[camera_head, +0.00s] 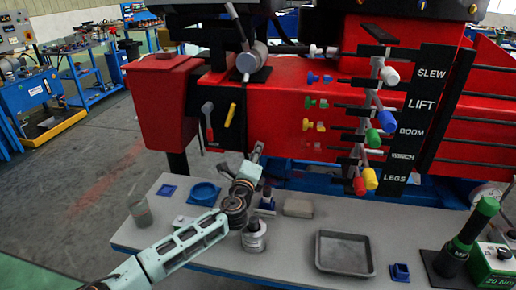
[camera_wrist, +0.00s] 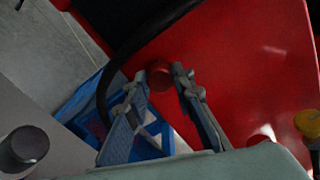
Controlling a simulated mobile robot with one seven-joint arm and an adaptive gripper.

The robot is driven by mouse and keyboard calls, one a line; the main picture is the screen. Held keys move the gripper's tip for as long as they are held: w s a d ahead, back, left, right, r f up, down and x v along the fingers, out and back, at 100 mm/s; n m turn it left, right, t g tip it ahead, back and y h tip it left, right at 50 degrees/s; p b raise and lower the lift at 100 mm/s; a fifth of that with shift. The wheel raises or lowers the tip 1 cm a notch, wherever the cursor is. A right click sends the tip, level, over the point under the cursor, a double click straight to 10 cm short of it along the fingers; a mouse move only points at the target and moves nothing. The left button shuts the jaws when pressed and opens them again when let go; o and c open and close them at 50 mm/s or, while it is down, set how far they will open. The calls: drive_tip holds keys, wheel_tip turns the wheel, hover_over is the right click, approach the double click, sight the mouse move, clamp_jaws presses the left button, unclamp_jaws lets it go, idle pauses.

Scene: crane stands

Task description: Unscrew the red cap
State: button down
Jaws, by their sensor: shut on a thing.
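The red cap (camera_wrist: 160,74) is a small round piece in front of the red machine wall, between the fingertips of my gripper (camera_wrist: 161,84) in the wrist view. The two grey fingers stand on either side of it, shut on it. In the head view my gripper (camera_head: 257,150) reaches up to the lower part of the red machine (camera_head: 280,95). The cap cannot be made out there.
A black hose (camera_wrist: 104,96) runs close beside the left finger. The grey bench (camera_head: 315,226) below my arm holds a bottle (camera_head: 253,238), a blue dish (camera_head: 204,193), a tray (camera_head: 344,254) and a green-topped tool (camera_head: 468,232). Coloured lever knobs (camera_head: 386,121) stand at right.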

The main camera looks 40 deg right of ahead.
drive_tip(key=shift+f, duration=0.15)
drive_tip(key=n, duration=0.5)
drive_tip(key=c, duration=1.6)
unclamp_jaws()
drive_tip(key=shift+c, duration=0.7)
